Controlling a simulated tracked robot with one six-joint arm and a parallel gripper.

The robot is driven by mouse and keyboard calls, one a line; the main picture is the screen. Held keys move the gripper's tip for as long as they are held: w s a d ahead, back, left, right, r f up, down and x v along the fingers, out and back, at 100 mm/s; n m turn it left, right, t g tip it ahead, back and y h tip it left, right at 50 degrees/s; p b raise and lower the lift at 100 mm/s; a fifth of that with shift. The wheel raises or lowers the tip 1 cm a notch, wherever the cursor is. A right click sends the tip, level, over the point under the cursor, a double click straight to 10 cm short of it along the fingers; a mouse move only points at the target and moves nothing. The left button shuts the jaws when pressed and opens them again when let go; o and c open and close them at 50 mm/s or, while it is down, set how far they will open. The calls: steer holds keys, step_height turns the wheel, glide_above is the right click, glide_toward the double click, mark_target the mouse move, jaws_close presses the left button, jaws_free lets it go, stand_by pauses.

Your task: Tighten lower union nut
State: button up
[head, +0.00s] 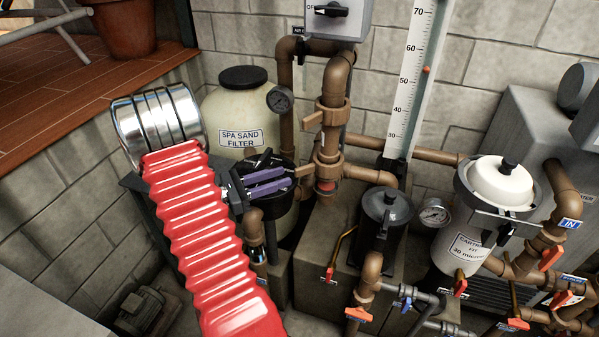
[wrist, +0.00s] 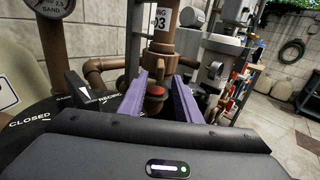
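A vertical brown pipe stands in the middle of the head view with two winged brown union nuts on it. The upper union nut (head: 331,115) sits above the lower union nut (head: 327,166). A red band (head: 325,187) shows just below the lower nut; a red piece (wrist: 157,91) also shows between the fingers in the wrist view. My gripper (head: 286,179) has two purple fingers, spread apart and empty, left of the lower nut and pointing towards the pipe. In the wrist view my gripper (wrist: 162,78) has the pipe ahead between its fingers. Contact with the nut is not visible.
The spa sand filter (head: 235,105) and its dark valve top stand close behind my gripper. A pressure gauge (head: 280,98) is above it. A black-lidded pot (head: 385,215) and a white-lidded cartridge filter (head: 470,235) stand to the right. Pipes and red-handled valves crowd the lower right.

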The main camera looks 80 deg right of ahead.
mark_target(295, 173)
steer(key=x, duration=0.7)
steer(key=shift+s, duration=0.1)
jaws_close()
stand_by(0.3)
